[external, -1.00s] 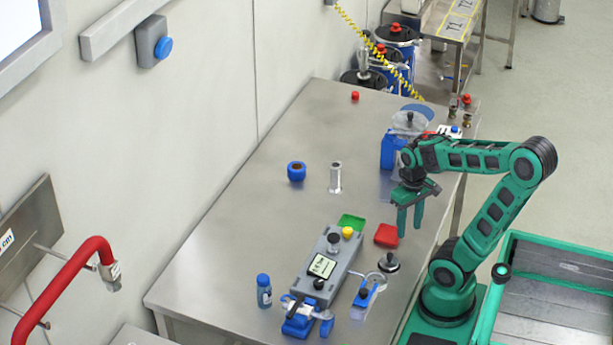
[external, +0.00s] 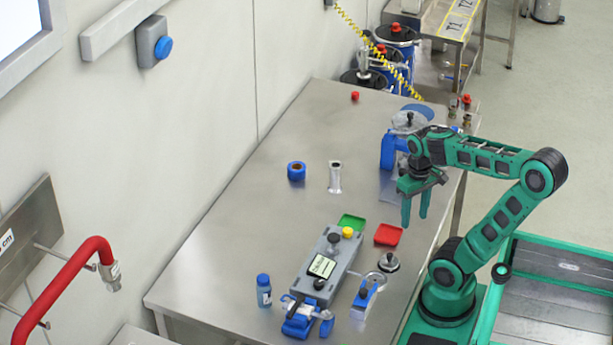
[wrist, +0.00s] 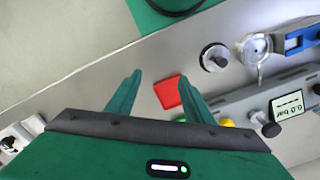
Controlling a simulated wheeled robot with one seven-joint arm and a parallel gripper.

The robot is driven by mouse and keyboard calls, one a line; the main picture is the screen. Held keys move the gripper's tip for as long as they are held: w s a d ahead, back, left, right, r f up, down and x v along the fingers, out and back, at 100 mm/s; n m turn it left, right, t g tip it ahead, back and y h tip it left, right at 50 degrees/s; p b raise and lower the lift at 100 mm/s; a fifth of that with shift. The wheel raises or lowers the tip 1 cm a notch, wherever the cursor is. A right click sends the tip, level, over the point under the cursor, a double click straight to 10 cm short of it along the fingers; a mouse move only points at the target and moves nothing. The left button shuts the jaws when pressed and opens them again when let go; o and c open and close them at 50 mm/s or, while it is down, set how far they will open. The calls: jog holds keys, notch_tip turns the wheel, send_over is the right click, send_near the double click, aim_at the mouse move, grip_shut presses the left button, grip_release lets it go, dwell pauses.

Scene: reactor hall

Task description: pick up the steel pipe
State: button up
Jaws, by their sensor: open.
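The steel pipe (external: 335,177) is a short, shiny grey cylinder standing upright on the steel table, right of a blue roll. It does not show in the wrist view. My gripper (external: 414,221) is open and empty, fingers pointing down, above the right side of the table. It is to the right of the pipe and apart from it. In the wrist view my gripper (wrist: 160,76) has its two green fingers spread, with a red tray partly behind one finger.
The blue roll (external: 296,171) stands close left of the pipe. A grey gauge box (external: 328,262), green tray (external: 352,221), red tray (external: 388,235) and blue bottle (external: 264,291) occupy the front. A blue-based device (external: 388,152) stands behind my gripper. The table's left part is clear.

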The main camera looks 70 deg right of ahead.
notch_tip(320, 180, up, 5)
jog(key=w+d+f+m+h, duration=0.2)
jog(key=w, duration=0.4)
jog(key=w+d+f+m+h, duration=0.2)
jog(key=w+d+f, duration=0.1)
jog(key=w, duration=0.3)
jog(key=w+d+f+m+g+h, duration=0.1)
jog(key=w+d+f+m+h, duration=0.1)
jog(key=w, duration=0.4)
jog(key=shift+w+d+f+m, duration=0.1)
jog(key=shift+d+f+m, duration=0.05)
jog(key=shift+d+m, duration=0.4)
jog(key=w+a+r+m+t+h, duration=0.35)
jog(key=w+r+h, duration=0.45)
jog(key=w, duration=0.3)
send_near(334, 172)
jog(key=d, duration=0.2)
jog(key=shift+n+g, duration=0.3)
jog(key=shift+g, duration=0.05)
jog(key=shift+w+a+f+x, duration=0.1)
jog(key=shift+f+x, duration=0.05)
jog(key=shift+x, duration=1.55)
jog(key=shift+w+a+f+x, duration=0.1)
jog(key=shift+f+x, duration=0.05)
jog(key=shift+x, duration=1.5)
jog(key=shift+w+f+x, duration=0.15)
jog(key=shift+x, duration=1.55)
grip_shut()
